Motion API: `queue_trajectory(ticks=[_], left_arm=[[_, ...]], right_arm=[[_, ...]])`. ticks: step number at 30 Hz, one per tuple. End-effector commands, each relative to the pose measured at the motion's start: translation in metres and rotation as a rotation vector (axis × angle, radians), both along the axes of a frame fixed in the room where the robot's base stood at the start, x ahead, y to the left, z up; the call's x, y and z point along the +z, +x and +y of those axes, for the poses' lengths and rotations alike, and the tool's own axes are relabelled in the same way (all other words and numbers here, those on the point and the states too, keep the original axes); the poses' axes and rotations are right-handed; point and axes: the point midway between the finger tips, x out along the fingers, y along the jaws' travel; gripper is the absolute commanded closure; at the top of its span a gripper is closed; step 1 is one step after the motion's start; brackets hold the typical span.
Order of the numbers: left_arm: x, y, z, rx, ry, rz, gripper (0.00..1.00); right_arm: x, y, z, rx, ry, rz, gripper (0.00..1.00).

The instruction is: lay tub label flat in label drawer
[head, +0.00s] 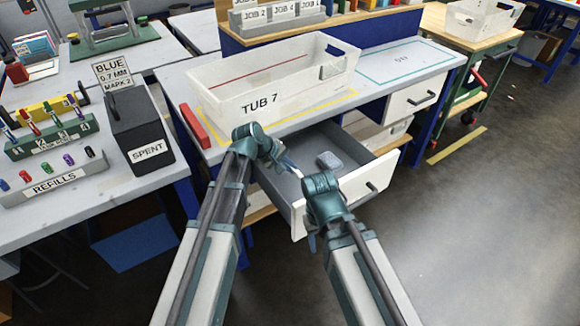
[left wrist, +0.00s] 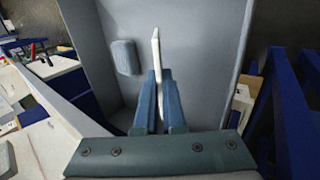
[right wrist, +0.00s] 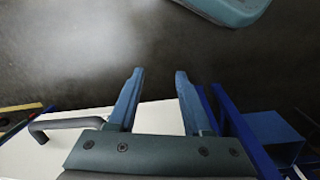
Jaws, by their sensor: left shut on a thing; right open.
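My left gripper (head: 287,165) is over the left part of the open label drawer (head: 352,182). In the left wrist view its fingers (left wrist: 160,100) are shut on a thin white card, the tub label (left wrist: 156,48), seen nearly edge-on and standing up from the fingertips. The label's face is hidden. The drawer's grey floor (left wrist: 195,65) lies beyond it; I cannot tell whether the label touches it. My right gripper (head: 312,240) is at the drawer's front. In the right wrist view its fingers (right wrist: 155,95) are open and empty, beside the white drawer front (right wrist: 60,150).
A small grey-blue block (head: 329,160) lies in the drawer. The drawer handle (head: 371,187) is right of my right gripper. The white TUB 7 bin (head: 300,95) stands on the bench above. A red block (head: 195,127) lies at the bench's left edge.

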Motion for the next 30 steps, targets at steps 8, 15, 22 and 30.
queue_trajectory(ticks=[8,15,22,30], left_arm=[[-0.032,0.0,0.0,0.0,0.0,0.0,1.0],[-0.053,0.0,0.0,0.0,0.0,0.0,1.0],[-0.061,0.0,0.0,0.0,0.0,0.0,1.0],[-0.06,0.0,0.0,0.0,0.0,0.0,0.9]], right_arm=[[-0.032,0.0,0.0,0.0,0.0,0.0,0.5],[-0.053,0.0,0.0,0.0,-0.001,0.0,0.5],[-0.061,0.0,-0.001,0.001,-0.003,-0.001,0.5],[-0.06,0.0,-0.001,0.001,-0.003,-0.001,0.5]])
